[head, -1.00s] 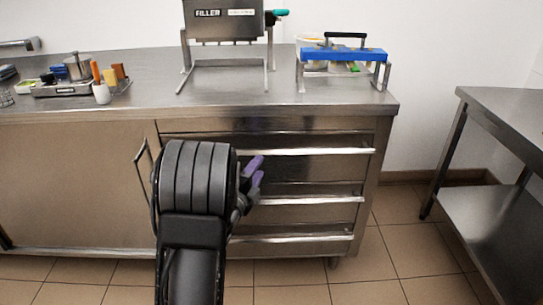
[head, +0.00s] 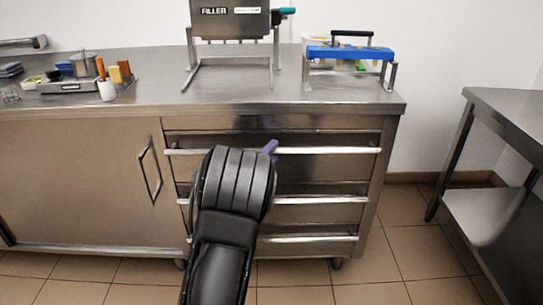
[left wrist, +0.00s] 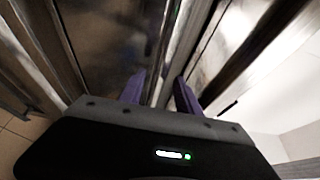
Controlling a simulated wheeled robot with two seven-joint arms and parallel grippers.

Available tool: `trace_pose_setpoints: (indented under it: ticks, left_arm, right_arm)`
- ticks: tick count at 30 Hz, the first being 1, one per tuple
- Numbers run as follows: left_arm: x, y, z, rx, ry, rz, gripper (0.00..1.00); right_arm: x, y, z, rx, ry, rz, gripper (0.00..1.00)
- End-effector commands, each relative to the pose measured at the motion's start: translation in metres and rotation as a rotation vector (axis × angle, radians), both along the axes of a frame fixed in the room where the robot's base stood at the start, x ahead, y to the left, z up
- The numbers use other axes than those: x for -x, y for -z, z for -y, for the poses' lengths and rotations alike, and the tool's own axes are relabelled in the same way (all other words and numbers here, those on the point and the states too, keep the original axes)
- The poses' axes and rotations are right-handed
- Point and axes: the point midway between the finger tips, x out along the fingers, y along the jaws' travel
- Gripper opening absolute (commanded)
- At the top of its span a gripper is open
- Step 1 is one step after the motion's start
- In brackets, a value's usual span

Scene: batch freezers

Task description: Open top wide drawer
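The wide drawers are stacked in the steel counter, and the top one (head: 325,139) looks shut. Its long bar handle (head: 325,150) runs across its front. My left gripper (head: 270,148) is at this handle, left of its middle. One purple finger shows there; the rest is hidden behind my dark wrist. In the left wrist view, the two purple fingers of my left gripper (left wrist: 160,92) are apart, and a bright bar (left wrist: 178,50), seemingly the handle, runs between them. I cannot tell whether they touch it. My right gripper is in neither view.
Two lower drawers have bar handles, the middle (head: 320,200) and the bottom (head: 310,239). A cabinet door (head: 80,180) is on the left. A steel table (head: 510,125) stands on the right. The tiled floor (head: 395,255) before the drawers is clear on the right.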

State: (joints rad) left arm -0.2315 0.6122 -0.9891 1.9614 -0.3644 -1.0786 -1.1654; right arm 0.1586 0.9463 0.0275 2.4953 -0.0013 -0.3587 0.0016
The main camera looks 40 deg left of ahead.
Motion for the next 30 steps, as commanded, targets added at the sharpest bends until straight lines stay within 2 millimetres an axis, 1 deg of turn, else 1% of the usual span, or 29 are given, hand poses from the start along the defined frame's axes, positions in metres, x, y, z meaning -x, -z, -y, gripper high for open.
trace_pose_setpoints:
  ticks: [5, 20, 30]
  left_arm:
    - [0.0002, 0.0, 0.0, 0.0, 0.0, 0.0, 0.4]
    - [0.0004, 0.0001, 0.0001, 0.0, 0.0, 0.0, 0.0]
    - [0.0005, 0.0001, 0.0001, 0.0, 0.0, 0.0, 0.0]
  right_arm:
    - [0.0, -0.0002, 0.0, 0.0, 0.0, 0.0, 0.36]
    - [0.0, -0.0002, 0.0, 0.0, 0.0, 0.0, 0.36]
    - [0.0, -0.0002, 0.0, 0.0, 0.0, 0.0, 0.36]
